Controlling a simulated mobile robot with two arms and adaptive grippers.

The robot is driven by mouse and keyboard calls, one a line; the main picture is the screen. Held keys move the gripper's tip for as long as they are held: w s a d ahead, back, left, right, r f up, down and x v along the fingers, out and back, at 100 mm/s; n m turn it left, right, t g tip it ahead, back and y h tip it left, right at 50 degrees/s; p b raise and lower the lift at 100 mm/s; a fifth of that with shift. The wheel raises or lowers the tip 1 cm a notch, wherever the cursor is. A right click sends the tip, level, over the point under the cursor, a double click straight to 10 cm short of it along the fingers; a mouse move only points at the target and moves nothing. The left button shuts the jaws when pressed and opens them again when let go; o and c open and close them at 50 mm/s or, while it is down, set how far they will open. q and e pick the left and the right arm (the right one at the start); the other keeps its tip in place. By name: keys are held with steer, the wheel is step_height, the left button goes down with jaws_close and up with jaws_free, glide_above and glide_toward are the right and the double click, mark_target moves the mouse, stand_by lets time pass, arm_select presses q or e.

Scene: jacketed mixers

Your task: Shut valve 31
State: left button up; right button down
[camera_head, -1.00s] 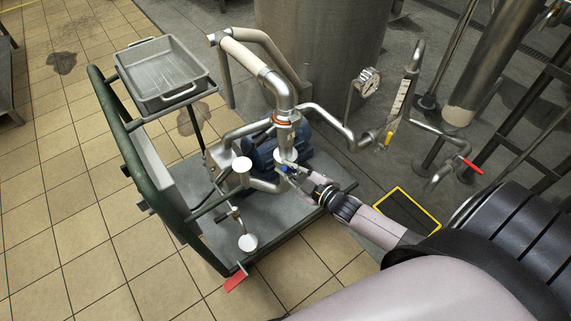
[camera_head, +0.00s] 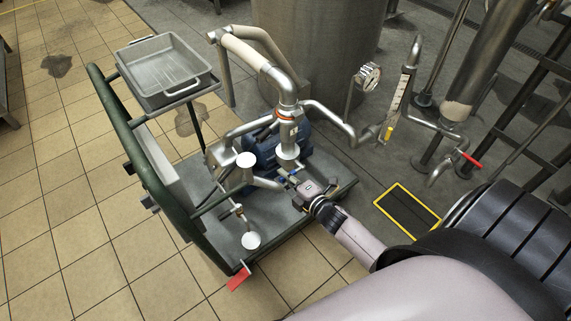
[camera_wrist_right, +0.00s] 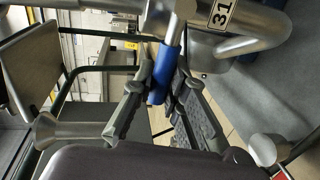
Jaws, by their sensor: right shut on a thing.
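The valve with the number label 31 (camera_wrist_right: 221,13) is on a steel pipe at the top of the right wrist view. Its blue lever handle (camera_wrist_right: 163,74) points down from the pipe, between the fingers of my right gripper (camera_wrist_right: 160,90). The gripper is shut on this handle. In the head view my right gripper (camera_head: 291,182) is at the low pipework of the pump cart, just below the vertical pipe, and a small bit of blue shows beside its fingers. The gripper hides most of the valve there. My left gripper is not in view.
The green-framed cart (camera_head: 150,180) carries a blue pump motor (camera_head: 262,143) and a grey tray (camera_head: 165,75). White-capped pipe ends (camera_head: 250,240) stand left of my gripper. A red-handled valve (camera_head: 470,160) and a gauge (camera_head: 369,77) are at the right.

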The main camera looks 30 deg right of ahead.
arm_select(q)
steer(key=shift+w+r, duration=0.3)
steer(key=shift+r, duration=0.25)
arm_select(e)
steer(key=shift+f+n, duration=0.25)
steer(key=shift+n, duration=0.05)
steer(key=c, duration=1.6)
jaws_free()
steer(key=shift+o, duration=0.2)
steer(key=a+v, duration=0.1)
steer(key=v, duration=1.1)
steer(key=shift+d, duration=0.4)
steer(key=shift+r, duration=0.1)
